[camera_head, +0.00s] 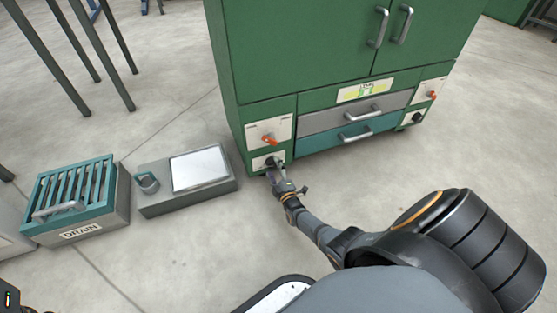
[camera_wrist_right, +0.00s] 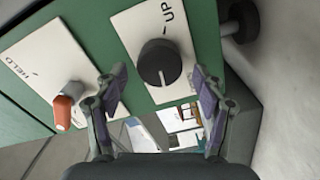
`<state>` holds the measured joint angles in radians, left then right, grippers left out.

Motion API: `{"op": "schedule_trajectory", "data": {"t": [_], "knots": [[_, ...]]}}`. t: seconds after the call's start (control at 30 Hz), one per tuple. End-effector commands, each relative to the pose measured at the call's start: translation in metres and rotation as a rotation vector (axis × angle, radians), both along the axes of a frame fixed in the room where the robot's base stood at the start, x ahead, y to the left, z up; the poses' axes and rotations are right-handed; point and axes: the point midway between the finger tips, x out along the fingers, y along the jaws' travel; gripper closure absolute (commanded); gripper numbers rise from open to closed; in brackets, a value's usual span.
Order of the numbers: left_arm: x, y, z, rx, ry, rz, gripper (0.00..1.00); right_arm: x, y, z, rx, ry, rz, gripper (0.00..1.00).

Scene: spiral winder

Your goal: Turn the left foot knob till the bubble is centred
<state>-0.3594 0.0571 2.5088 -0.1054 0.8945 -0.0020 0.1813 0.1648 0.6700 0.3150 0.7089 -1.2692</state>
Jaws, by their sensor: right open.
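The left foot knob (camera_wrist_right: 160,62) is a round black knob on a white plate marked UP, low on the green cabinet. In the head view the knob (camera_head: 271,161) is partly hidden by my right gripper (camera_head: 278,172). In the right wrist view my right gripper (camera_wrist_right: 159,76) is open, with one finger on each side of the knob. I cannot tell whether the fingers touch it. The level (camera_head: 365,90) is a yellow-green panel at the cabinet's middle; its bubble is too small to make out.
An orange lever (camera_wrist_right: 68,105) on a plate marked HELD is close beside a finger. The cabinet (camera_head: 290,60) has two drawers and a right knob (camera_head: 416,118). A grey block with a white panel (camera_head: 200,168) and a DRAIN box (camera_head: 82,232) stand left. Floor ahead is clear.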

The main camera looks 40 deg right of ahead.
Motion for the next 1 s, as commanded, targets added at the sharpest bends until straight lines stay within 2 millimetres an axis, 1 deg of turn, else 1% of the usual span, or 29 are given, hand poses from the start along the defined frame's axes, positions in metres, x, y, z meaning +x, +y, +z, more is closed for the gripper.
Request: {"op": "schedule_trajectory", "data": {"t": [0.17,0.3,0.4,0.5,0.67,1.0], "knots": [[0.000,0.000,0.000,0.001,-0.001,0.000,1.00,-0.033,0.008,-0.002,0.003,0.004,0.001,0.30],[0.000,0.000,0.000,0.002,-0.001,-0.001,1.00,-0.068,0.016,-0.001,0.003,0.004,0.001,0.30],[0.000,0.000,0.000,0.002,-0.001,-0.001,1.00,-0.087,0.021,-0.001,0.004,0.002,0.000,0.30],[0.000,0.000,0.000,0.002,-0.001,-0.001,1.00,-0.101,0.025,-0.001,0.003,0.003,0.000,0.30],[-0.001,0.000,0.000,0.002,-0.001,-0.001,1.00,-0.110,0.027,0.000,0.001,0.002,0.000,0.30],[-0.001,0.000,0.000,0.002,-0.001,-0.001,1.00,-0.110,0.027,0.000,0.002,0.000,0.000,0.30]]}}
